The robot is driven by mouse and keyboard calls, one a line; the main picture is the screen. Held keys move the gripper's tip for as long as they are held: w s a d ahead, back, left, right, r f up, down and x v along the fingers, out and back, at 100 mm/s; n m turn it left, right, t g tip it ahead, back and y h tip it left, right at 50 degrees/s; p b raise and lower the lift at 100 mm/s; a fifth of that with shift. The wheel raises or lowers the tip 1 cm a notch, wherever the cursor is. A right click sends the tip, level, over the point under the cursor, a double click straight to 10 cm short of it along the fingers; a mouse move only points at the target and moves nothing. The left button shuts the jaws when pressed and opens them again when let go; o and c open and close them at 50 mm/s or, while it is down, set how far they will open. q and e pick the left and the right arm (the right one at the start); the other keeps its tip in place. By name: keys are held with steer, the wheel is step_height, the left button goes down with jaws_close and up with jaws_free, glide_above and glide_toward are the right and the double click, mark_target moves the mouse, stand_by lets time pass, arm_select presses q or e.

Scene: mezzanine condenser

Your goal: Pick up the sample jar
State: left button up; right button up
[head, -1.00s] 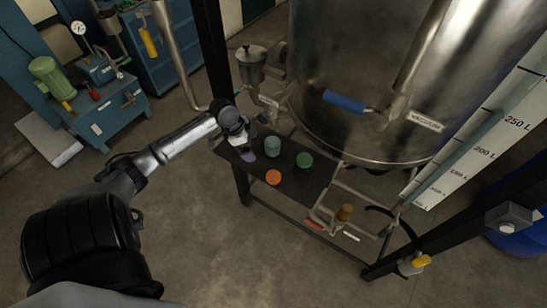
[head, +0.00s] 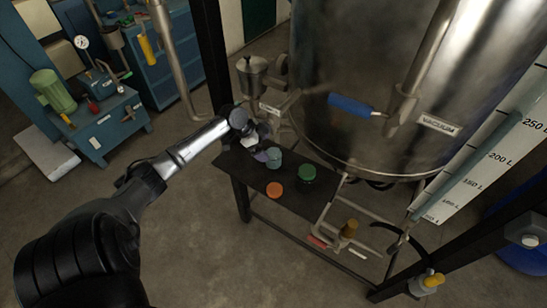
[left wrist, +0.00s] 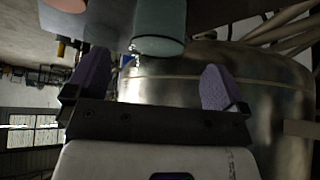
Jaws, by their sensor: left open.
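A grey-teal jar (head: 273,157), which I take to be the sample jar, stands on a small dark table beside the steel tank. In the left wrist view the jar (left wrist: 160,25) is at the top centre, beyond the fingertips and roughly between their lines. My left gripper (head: 262,155) is just left of the jar, with its purple fingers pointing toward it. In the left wrist view the gripper (left wrist: 157,85) is open, with nothing between its fingers. Whether a fingertip touches the jar cannot be told. My right gripper is not in view.
A green-topped jar (head: 307,173) stands right of the teal jar, and an orange lid or jar (head: 275,189) is in front. The dark table (head: 245,172) is bare at left. The tank (head: 380,80) and a blue-handled valve (head: 350,103) rise behind.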

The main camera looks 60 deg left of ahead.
mark_target(272, 153)
arm_select(q)
steer(key=shift+x, duration=2.7)
steer(key=shift+w+d+r, duration=0.1)
steer(key=shift+d, duration=0.05)
steer(key=c, duration=1.1)
steer(key=shift+r, duration=0.1)
steer(key=shift+c, duration=0.2)
